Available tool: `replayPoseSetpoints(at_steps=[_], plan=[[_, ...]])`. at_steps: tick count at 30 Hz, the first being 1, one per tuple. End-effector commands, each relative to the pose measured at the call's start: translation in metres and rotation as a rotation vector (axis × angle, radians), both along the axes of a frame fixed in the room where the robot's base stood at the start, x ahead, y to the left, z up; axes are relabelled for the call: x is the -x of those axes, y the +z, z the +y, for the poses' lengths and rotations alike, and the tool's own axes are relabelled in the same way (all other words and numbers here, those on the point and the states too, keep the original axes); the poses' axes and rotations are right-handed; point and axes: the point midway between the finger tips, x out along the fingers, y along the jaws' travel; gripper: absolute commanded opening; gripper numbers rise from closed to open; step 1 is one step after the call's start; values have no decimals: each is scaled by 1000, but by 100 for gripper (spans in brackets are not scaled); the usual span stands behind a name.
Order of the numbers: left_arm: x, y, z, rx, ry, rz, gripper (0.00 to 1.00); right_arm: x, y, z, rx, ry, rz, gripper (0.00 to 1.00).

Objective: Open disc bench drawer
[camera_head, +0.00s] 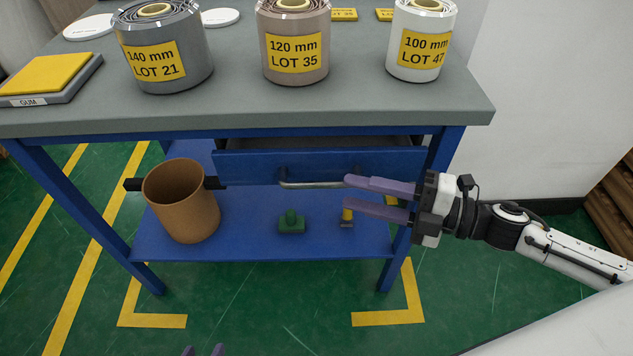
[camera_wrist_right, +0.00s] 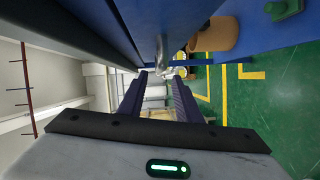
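The bench drawer (camera_head: 240,166) has a blue front with a grey bar handle (camera_head: 312,185) under the grey worktop. A dark strip above its front suggests it stands slightly out; how far I cannot tell. My right gripper (camera_head: 347,191) comes from the right with its purple fingers apart and nothing seen between them. Its fingertips are by the handle's right end; contact is unclear. In the right wrist view my right gripper (camera_wrist_right: 158,76) is open, with the drawer handle (camera_wrist_right: 160,48) just beyond its tips.
Wrapped rolls marked 140 mm (camera_head: 164,55), 120 mm (camera_head: 293,45) and 100 mm (camera_head: 421,42) stand on the worktop (camera_head: 230,115). A brown bin (camera_head: 183,205) is at the left. A green object (camera_head: 291,223) sits on the blue lower shelf (camera_head: 250,242). A white wall is at right.

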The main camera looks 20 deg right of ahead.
Motion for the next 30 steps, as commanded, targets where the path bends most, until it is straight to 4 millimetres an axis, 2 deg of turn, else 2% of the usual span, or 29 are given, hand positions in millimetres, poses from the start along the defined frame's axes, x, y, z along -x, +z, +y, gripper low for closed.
replayPoseSetpoints(at_steps=[9, 15, 28, 30], plan=[[-3, 1, -1, 7, 3, -13, 38, -32, -3, 40, -4, -1, -2, 31], [-3, 1, -1, 8, 4, -14, 38, -46, -5, 58, -4, -3, 1, 31], [-3, 0, 0, 7, 4, -14, 38, -50, -7, 64, -3, -2, 3, 31], [-3, 0, -1, 7, 4, -14, 38, -50, -7, 64, -3, -2, 3, 19]])
